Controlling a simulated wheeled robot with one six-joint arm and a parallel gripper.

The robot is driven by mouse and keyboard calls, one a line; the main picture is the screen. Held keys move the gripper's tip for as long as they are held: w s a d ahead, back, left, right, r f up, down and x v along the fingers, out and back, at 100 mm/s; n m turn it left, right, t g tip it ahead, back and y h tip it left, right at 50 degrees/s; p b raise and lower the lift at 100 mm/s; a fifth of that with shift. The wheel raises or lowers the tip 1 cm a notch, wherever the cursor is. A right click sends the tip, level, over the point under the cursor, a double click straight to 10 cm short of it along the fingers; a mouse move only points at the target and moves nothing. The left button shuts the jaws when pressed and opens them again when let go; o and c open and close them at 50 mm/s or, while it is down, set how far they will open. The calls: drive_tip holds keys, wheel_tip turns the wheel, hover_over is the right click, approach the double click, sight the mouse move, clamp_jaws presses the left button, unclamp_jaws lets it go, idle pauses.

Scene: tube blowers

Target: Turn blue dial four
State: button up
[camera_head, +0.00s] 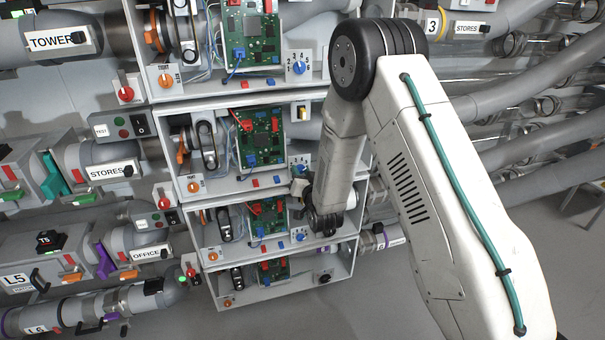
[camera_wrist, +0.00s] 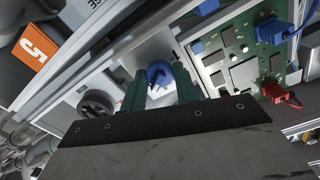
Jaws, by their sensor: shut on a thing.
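In the wrist view, a small round blue dial (camera_wrist: 158,72) stands on a pale panel. The two green fingers of my gripper (camera_wrist: 158,84) reach to either side of it and are shut on it. The dial's number marks are hidden or too small to read there. In the head view, blue dials show on the top unit (camera_head: 299,68), the second unit (camera_head: 301,168) and the third unit (camera_head: 300,236). My wrist hides the fingertips in that view, so I cannot tell there which dial is held.
A green circuit board (camera_wrist: 250,48) with blue and red plugs lies close to the right of the fingers in the wrist view. A dark round knob (camera_wrist: 97,103) is close on the left. Open unit boxes, pipes and hoses crowd the head view. Grey floor (camera_head: 340,318) shows below.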

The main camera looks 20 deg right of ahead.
drive_tip(key=n, duration=0.4)
drive_tip(key=shift+n, duration=1.6)
drive_tip(key=o, duration=1)
